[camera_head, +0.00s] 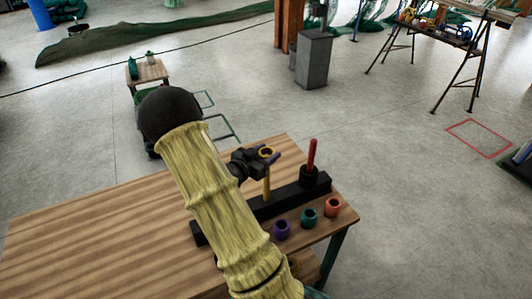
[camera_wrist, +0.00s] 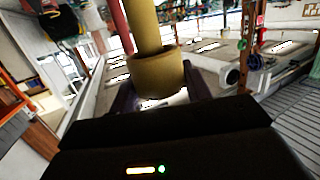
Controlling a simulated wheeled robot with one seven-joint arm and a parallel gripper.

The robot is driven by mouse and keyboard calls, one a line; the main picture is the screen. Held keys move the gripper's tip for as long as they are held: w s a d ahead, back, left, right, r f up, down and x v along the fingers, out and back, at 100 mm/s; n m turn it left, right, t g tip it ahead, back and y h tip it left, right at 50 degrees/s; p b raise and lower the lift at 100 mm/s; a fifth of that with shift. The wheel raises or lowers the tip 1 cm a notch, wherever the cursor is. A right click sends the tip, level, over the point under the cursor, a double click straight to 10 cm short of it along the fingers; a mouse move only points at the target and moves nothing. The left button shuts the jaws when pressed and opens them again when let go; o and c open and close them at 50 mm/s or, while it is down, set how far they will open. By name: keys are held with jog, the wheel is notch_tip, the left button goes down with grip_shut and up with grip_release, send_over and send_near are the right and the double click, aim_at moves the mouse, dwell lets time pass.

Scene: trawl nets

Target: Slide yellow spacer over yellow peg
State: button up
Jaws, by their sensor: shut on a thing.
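My gripper (camera_head: 268,155) is shut on the yellow spacer (camera_head: 267,151), a short ring, at the top of the yellow peg (camera_head: 267,185). In the wrist view the spacer (camera_wrist: 157,76) sits between my dark fingers (camera_wrist: 158,98), and the peg (camera_wrist: 145,25) lines up with its opening and seems to meet or enter it. I cannot tell how far the peg goes in. In the head view the spacer is high on the peg, well above the black base (camera_head: 285,203). The peg stands upright in that base.
A red peg (camera_head: 312,153) rises at the base's right end, with a dark collar (camera_head: 310,177) around its foot. Purple (camera_head: 282,230), teal (camera_head: 308,218) and orange (camera_head: 333,207) spacers stand in front of the base. The wooden table (camera_head: 90,245) is clear on the left.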

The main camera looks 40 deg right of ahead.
jog(key=o, duration=1)
jog(key=shift+o, duration=0.2)
jog(key=shift+a, duration=0.15)
jog(key=b+v, duration=0.2)
jog(key=v, duration=1.5)
jog(key=shift+b, duration=0.4)
jog(key=shift+a, duration=0.1)
